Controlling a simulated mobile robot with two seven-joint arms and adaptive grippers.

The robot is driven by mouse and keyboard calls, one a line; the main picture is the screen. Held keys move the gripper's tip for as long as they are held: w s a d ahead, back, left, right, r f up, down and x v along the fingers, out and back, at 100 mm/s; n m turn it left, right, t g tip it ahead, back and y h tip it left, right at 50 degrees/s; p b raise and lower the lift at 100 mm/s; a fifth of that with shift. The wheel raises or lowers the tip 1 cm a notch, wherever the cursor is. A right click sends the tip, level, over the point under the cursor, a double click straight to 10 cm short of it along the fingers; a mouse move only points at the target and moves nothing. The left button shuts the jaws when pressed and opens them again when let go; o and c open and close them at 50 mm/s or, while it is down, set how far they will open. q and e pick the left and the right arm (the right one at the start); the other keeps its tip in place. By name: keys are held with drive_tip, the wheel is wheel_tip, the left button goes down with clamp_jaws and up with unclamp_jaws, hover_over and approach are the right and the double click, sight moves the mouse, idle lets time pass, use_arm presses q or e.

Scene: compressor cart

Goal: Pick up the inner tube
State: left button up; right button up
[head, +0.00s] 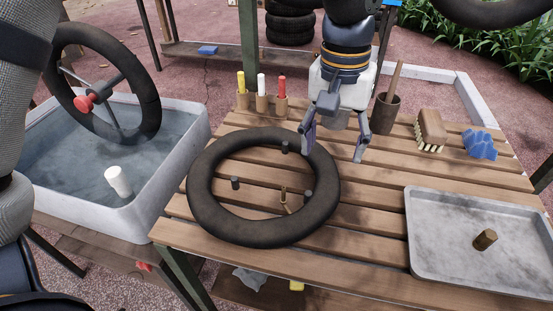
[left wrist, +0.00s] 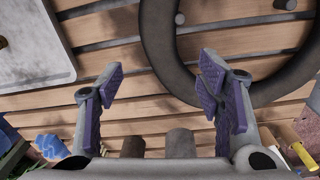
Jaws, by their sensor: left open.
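A black inner tube (head: 207,215) lies flat on the slatted wooden table, around several short dark pegs and a small brass-coloured valve stem (head: 283,195). My left gripper (head: 334,148) is open and empty, pointing down at the tube's far right side. One finger appears close to the tube's rim and the other is over the slats to the right. In the left wrist view the tube (left wrist: 159,50) curves beyond the two spread fingers (left wrist: 158,97), with nothing between them. Whether a finger touches the tube cannot be told. My right gripper is not in view.
A water tank (head: 185,165) stands left, with another black ring (head: 147,100) held upright above it. Marker-like sticks (head: 262,98), a cup (head: 384,115), a brush (head: 430,128) and a blue object (head: 480,144) line the table's back. A grey tray (head: 440,245) lies right.

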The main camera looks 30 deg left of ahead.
sight(327, 181)
use_arm(q)
drive_tip(key=f, duration=0.9)
drive_tip(key=shift+s+f+b, duration=0.25)
drive_tip(key=shift+f+b, duration=0.05)
drive_tip(key=shift+b, duration=0.05)
drive_tip(key=shift+w+d+f, duration=0.1)
drive_tip(key=shift+f, duration=0.2)
drive_tip(key=c, duration=1.2)
